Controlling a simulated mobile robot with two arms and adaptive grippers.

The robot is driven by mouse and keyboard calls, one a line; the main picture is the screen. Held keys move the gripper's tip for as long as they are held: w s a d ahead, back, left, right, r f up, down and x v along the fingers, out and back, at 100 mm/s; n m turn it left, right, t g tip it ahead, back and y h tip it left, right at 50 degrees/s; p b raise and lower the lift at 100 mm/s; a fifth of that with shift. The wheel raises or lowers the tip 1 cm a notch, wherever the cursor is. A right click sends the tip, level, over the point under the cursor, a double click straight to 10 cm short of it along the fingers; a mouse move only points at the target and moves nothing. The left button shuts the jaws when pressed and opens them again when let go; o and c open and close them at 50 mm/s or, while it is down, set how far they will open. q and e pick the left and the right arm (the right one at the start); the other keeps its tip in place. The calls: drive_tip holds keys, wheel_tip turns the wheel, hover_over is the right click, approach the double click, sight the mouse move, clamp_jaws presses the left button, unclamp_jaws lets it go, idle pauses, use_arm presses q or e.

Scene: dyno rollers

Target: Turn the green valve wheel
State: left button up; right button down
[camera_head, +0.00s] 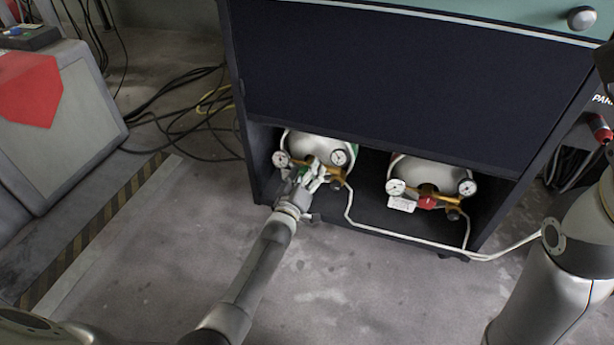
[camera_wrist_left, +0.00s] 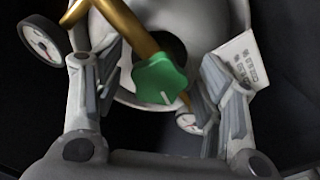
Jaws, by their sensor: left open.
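The green valve wheel (camera_wrist_left: 160,80) shows in the left wrist view, in front of a white cylinder with brass piping. In the head view the green wheel (camera_head: 304,172) is mostly hidden by my gripper at the left cylinder (camera_head: 308,146). My left gripper (camera_head: 312,178) reaches into the cabinet's lower compartment. In the left wrist view its fingers (camera_wrist_left: 160,92) are open, one on each side of the wheel, with visible gaps to it. My right gripper is not in view; part of my right arm shows at the right edge.
A second cylinder with a red valve wheel (camera_head: 427,202) and gauges stands to the right. Gauges (camera_head: 339,157) flank the left cylinder's piping. A white hose (camera_head: 395,239) runs along the compartment's front. Black cables (camera_head: 190,115) lie on the floor at left.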

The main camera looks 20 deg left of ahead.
use_arm(q)
drive_tip(key=shift+w, duration=0.1)
drive_tip(key=shift+c, duration=0.4)
drive_tip(key=c, duration=1)
